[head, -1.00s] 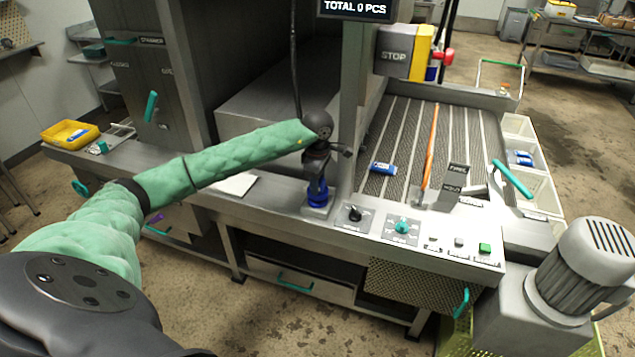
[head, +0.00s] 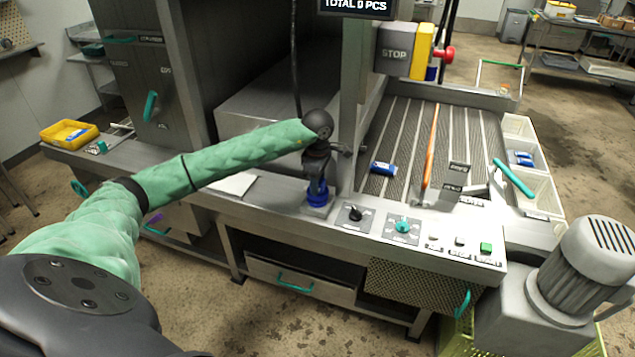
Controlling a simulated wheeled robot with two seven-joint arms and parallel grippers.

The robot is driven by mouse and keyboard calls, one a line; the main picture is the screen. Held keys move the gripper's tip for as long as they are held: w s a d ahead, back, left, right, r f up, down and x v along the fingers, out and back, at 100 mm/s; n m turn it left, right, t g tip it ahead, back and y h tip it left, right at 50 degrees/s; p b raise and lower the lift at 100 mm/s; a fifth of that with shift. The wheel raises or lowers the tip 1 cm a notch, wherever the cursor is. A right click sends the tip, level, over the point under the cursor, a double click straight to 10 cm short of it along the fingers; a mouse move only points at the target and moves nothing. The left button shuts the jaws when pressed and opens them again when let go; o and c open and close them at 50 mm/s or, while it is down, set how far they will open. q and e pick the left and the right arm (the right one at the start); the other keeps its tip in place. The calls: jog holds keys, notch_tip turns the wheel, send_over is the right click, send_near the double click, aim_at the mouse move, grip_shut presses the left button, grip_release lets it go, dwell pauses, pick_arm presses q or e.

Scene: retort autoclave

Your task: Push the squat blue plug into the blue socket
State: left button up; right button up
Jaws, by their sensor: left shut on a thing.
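My left gripper (head: 318,180) points down over the front ledge, beside the upright post. It is shut on the squat blue plug (head: 317,187), whose blue body shows just below the fingers. The blue socket (head: 318,199) is the blue ring on a small grey block on the ledge, directly beneath. Plug and socket overlap in view, so I cannot tell how deep the plug sits. My right gripper is not in view.
The grey post (head: 352,120) stands close to the right of my gripper. A black knob (head: 355,213) and a teal knob (head: 403,224) are on the panel at right. A blue packet (head: 383,168) lies on the conveyor (head: 400,130). A yellow tray (head: 69,134) is far left.

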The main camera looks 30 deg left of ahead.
pick_arm(q)
jog(key=shift+f, duration=0.35)
jog(key=o, duration=1)
jog(key=shift+r+b, duration=0.15)
jog(key=shift+b, duration=0.15)
jog(key=shift+r, duration=0.3)
notch_tip(320, 180, up, 6)
jog(key=shift+f+b, duration=0.15)
jog(key=shift+b, duration=0.95)
jog(key=shift+r, duration=0.65)
